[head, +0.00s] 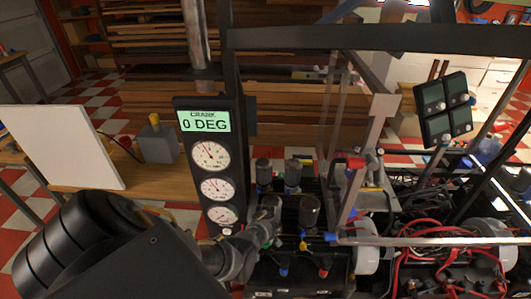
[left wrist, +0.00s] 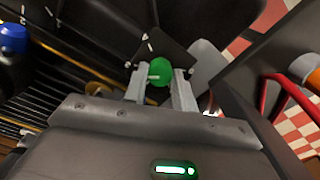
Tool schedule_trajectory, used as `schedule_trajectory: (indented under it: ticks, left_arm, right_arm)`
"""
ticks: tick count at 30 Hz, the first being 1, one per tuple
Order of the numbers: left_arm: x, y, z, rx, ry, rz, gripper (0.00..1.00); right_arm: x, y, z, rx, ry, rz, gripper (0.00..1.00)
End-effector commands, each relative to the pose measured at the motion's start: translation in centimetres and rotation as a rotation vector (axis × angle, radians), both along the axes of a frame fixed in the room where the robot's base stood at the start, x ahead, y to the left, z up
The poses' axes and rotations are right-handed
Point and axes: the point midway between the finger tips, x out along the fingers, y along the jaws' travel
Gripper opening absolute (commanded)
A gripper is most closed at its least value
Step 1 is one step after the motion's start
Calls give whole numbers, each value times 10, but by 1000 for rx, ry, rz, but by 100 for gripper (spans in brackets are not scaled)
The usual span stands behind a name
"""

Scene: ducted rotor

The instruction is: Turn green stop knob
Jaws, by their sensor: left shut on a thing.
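The green stop knob (left wrist: 159,70) is a round green knob between the two fingers of my left gripper (left wrist: 160,90) in the left wrist view. The fingers are shut on it, one on each side. A pale line or ridge crosses its face. In the head view my left arm comes in from the lower left, and my left gripper (head: 266,216) is at the dark engine block, right of the gauge panel. The knob is mostly hidden there by the gripper. My right gripper is not in view.
A gauge panel (head: 209,165) reads "CRANK 0 DEG" above three round dials. Black cylinders (head: 310,209) stand close by the gripper. Red, blue and yellow small parts (head: 323,270) sit in front. A metal frame bar (head: 380,38) crosses above. Red cables (head: 440,240) lie at right.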

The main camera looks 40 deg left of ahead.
Motion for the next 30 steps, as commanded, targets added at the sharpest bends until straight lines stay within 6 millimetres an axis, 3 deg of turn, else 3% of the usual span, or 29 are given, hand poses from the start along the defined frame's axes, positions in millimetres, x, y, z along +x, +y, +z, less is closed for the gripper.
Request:
schedule_trajectory:
  ticks: [22,23,27,30]
  left_arm:
    - [0,2,0,3,-1,-81,4]
    - [0,2,0,3,-1,-81,29]
    - [0,1,0,2,-1,-81,48]
    - [0,1,0,2,-1,-82,49]
  right_arm:
    - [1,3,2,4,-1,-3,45]
    - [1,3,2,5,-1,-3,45]
    - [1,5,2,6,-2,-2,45]
    - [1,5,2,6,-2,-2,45]
